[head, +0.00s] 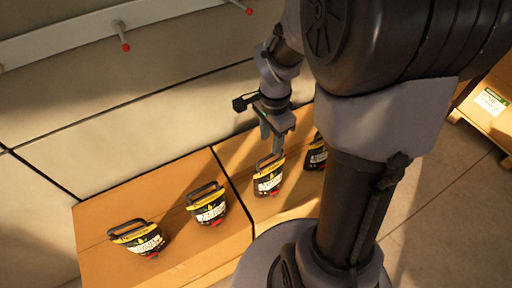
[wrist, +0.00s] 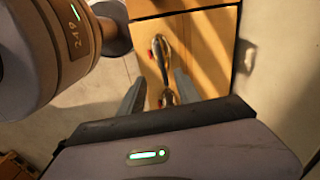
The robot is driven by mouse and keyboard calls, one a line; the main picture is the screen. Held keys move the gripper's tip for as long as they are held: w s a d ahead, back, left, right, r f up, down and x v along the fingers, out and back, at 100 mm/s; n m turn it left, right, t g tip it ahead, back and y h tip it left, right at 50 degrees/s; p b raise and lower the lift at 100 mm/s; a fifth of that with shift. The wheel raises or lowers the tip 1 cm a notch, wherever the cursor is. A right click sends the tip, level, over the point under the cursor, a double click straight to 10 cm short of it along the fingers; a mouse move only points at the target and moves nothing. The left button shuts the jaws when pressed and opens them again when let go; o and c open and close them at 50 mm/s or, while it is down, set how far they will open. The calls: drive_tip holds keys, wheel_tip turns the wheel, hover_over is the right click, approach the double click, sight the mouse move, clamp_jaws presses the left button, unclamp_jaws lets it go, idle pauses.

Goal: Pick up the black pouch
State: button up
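Several black pouches with yellow bands, white labels and black loop handles stand in a row on tan boxes. From left to right in the head view they are the first pouch (head: 140,238), the second pouch (head: 208,206), the third pouch (head: 268,180) and the fourth pouch (head: 317,155), partly hidden by my arm. My gripper (head: 271,145) points down just above the third pouch's handle. One pouch (wrist: 159,47) shows beyond the fingertips and another (wrist: 167,98) between the fingers. I cannot tell whether the fingers touch anything.
The tan box top (head: 105,268) runs along a pale panelled wall (head: 75,110). A white rail (head: 70,40) with red-tipped pegs is on the wall above. A labelled carton (head: 492,102) stands at the right. Open floor (head: 440,205) lies right of my arm.

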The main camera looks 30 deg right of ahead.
sight(269, 165)
drive_tip(key=f+b, duration=0.1)
drive_tip(key=f, duration=0.4)
drive_tip(key=f+b, duration=0.2)
drive_tip(key=f, duration=0.2)
drive_tip(key=shift+s+f, duration=0.2)
drive_tip(key=shift+f, duration=0.2)
drive_tip(key=f+b, duration=0.2)
drive_tip(key=f, duration=0.1)
drive_tip(key=w+f+b, duration=0.1)
drive_tip(key=f, duration=0.1)
drive_tip(key=shift+d+f, duration=0.15)
drive_tip(key=shift+d, duration=0.1)
drive_tip(key=shift+r, duration=0.2)
clamp_jaws()
